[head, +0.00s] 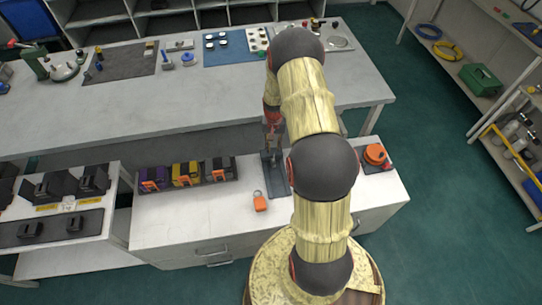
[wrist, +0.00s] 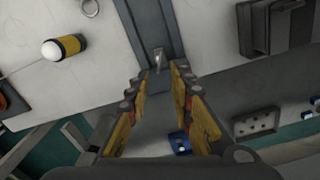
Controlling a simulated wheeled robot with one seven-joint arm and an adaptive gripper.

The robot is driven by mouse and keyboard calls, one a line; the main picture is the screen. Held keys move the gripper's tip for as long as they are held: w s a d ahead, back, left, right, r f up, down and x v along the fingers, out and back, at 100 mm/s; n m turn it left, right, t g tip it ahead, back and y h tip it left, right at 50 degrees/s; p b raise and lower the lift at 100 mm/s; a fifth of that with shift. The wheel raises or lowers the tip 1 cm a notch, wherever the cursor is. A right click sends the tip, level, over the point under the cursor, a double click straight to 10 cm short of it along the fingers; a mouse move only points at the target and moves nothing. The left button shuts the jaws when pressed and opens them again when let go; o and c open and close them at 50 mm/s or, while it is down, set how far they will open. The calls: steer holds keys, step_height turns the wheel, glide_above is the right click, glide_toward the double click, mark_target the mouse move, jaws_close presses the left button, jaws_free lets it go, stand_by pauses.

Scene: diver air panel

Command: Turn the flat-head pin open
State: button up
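In the wrist view a small metal flat-head pin (wrist: 158,57) stands out from a dark grey panel (wrist: 148,22), just beyond my fingertips. My gripper (wrist: 157,82) has its two yellow-padded fingers apart with a clear gap between them. The pin lines up with this gap, and I see no contact. In the head view the dark panel (head: 268,184) lies on the white cabinet top, and my gripper (head: 272,132) is at its far end. The pin is too small to make out there, and my arm covers part of the area.
A row of purple, yellow and black boxes (head: 187,175) stands left of the panel. An orange round item (head: 375,154) sits to the right. The long grey bench (head: 200,100) is behind. A yellow-black cylinder (wrist: 63,47) shows in the wrist view.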

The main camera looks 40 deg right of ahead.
mark_target(273, 160)
steer(key=shift+f+m, duration=0.1)
steer(key=shift+m, duration=1.1)
step_height(273, 160, down, 8)
steer(key=shift+r+b, duration=0.2)
steer(key=shift+b, duration=0.6)
steer(key=c, duration=0.3)
jaws_close()
